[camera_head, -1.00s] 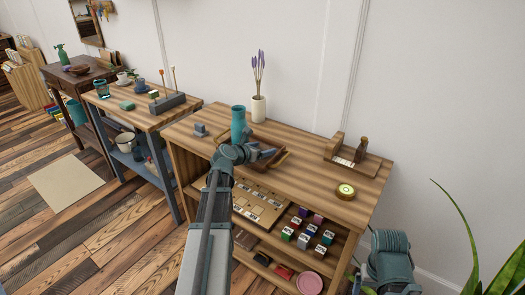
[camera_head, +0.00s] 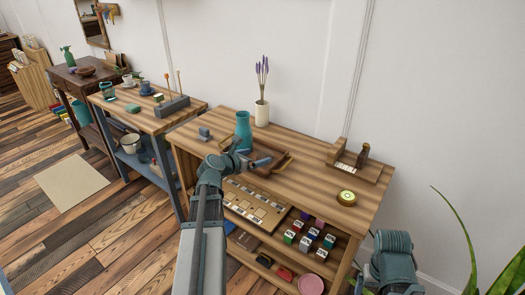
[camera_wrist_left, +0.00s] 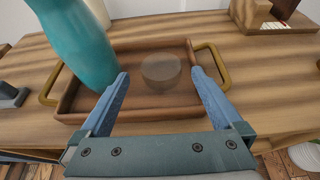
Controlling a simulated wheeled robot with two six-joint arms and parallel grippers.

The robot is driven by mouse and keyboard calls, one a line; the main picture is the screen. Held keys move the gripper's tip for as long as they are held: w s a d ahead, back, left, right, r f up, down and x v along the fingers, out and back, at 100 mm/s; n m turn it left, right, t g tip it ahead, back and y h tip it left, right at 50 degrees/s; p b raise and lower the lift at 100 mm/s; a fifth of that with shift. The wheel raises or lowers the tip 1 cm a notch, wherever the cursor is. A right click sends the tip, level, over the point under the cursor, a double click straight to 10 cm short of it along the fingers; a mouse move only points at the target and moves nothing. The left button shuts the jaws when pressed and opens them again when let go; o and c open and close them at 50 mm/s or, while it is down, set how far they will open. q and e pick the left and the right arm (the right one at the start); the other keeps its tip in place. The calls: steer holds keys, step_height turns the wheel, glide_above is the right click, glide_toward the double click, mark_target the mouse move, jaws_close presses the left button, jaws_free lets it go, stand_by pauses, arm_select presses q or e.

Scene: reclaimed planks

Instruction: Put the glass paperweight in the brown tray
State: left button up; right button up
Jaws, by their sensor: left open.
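The glass paperweight (camera_wrist_left: 161,72) is a clear, low round disc. In the left wrist view it appears inside the brown tray (camera_wrist_left: 150,44), on its floor. The tray has wooden walls and brass-coloured handles; it also shows in the head view (camera_head: 280,164), partly behind my gripper. My left gripper (camera_wrist_left: 160,78) is open, with its two blue fingers apart and the paperweight seen between and beyond their tips. In the head view the left gripper (camera_head: 249,154) is over the tray's near left side. I cannot make out the paperweight there.
A white vase with lavender (camera_head: 262,113) stands behind. A grey object (camera_head: 204,133) is left; a round brass-rimmed item (camera_head: 346,198) and a wooden stand (camera_head: 370,172) are right. The tabletop's middle right is clear.

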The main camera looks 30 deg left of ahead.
mark_target(266, 153)
arm_select(q)
steer(key=shift+p+v, duration=0.6)
steer(key=shift+v, duration=1.75)
steer(key=b+x, duration=0.4)
steer(key=x, duration=0.8)
steer(key=shift+w+f+b, duration=0.15)
steer(key=shift+b, duration=0.25)
